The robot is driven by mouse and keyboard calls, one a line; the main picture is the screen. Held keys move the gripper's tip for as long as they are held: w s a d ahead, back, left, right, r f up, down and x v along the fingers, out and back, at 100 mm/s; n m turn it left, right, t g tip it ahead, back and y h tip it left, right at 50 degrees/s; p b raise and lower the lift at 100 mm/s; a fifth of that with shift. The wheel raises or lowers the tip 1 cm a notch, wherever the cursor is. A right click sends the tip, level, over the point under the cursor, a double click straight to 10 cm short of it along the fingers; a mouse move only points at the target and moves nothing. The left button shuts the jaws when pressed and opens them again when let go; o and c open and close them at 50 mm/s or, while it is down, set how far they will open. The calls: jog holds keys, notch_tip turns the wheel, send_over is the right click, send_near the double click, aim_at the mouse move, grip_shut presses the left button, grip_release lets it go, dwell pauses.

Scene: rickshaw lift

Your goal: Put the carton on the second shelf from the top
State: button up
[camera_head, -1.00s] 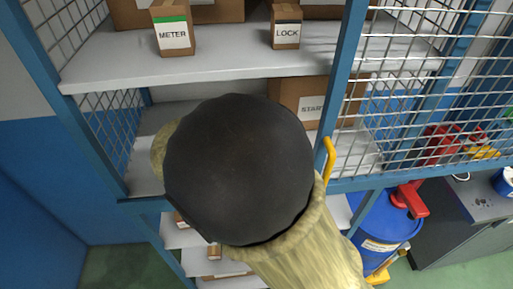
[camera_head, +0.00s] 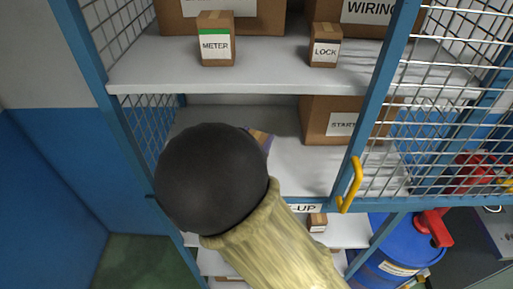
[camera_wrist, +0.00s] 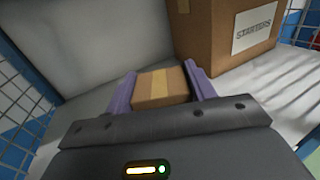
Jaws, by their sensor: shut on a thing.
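My gripper (camera_wrist: 160,82) has its two purple fingers shut on a small brown carton (camera_wrist: 160,92) with a paler tape strip, seen in the wrist view. The carton is at the shelf with the "STARTERS" box, left of that box; I cannot tell if it touches the board. In the head view my black wrist joint hides most of the gripper, and only a bit of purple finger shows. The shelf (camera_head: 300,170) is grey, one level below the highest visible shelf (camera_head: 260,72). Whether another shelf stands above that one is out of view.
The "STARTERS" box (camera_head: 323,122) stands at the right of this shelf. "METER" (camera_head: 215,42) and "LOCK" (camera_head: 325,46) cartons stand on the shelf above. Blue posts and mesh sides bound the rack. A yellow handle (camera_head: 350,186) is on the right post.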

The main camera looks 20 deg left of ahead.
notch_tip(320, 180, down, 4)
jog(key=shift+r+p, duration=0.25)
jog(key=shift+p, duration=0.35)
jog(key=shift+f, duration=0.1)
jog(key=shift+f, duration=0.2)
jog(key=o, duration=1.2)
jog(key=shift+r, duration=0.2)
jog(key=s+b, duration=0.1)
jog(key=s, duration=0.3)
jog(key=s+a+b, duration=0.1)
jog(key=s+b, duration=0.1)
jog(key=s, duration=0.2)
jog(key=s+b, duration=0.1)
jog(key=s, duration=0.3)
jog(key=shift+a, duration=0.4)
